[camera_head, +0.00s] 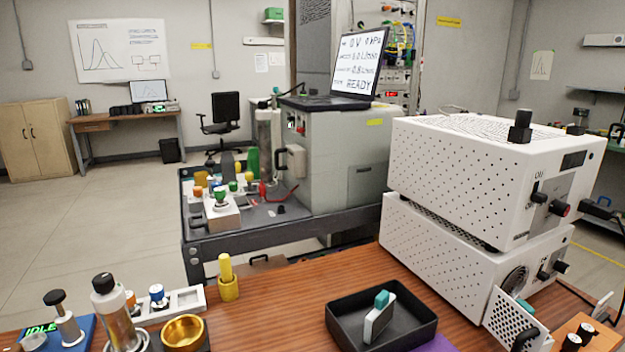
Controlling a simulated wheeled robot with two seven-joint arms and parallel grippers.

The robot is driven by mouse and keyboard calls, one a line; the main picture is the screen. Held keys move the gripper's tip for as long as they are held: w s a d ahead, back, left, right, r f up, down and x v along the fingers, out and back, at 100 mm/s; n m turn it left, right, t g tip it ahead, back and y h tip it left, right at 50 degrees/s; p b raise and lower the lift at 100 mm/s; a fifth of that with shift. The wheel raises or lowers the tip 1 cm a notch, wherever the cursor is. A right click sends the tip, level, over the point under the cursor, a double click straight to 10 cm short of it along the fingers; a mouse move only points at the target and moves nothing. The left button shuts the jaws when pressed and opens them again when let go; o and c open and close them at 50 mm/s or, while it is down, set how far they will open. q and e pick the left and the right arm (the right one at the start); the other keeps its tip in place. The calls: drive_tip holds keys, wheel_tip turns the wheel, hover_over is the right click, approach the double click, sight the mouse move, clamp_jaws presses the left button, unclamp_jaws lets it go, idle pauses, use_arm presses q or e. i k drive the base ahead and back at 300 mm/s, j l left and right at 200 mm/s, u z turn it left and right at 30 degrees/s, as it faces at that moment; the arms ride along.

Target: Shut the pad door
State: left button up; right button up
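What looks like the pad door is a small white perforated panel (508,318) at the lower right. It stands out from the front of the lower white box (455,245), so it appears open. A dark curved part, perhaps its handle (525,339), shows at its lower edge. A round fan-like grille (515,283) is on the box front just behind the panel. The panel's hinge cannot be made out clearly. Neither of my grippers is in view.
A black tray (347,333) holding a white pad with a teal grip (380,315) lies left of the panel. A wooden block with black knobs (577,335) stands close on its right. A second white box (480,175) sits on top. Bare wooden table (290,290) shows left of the tray.

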sight(517, 329)
drive_tip(key=z, duration=1.3)
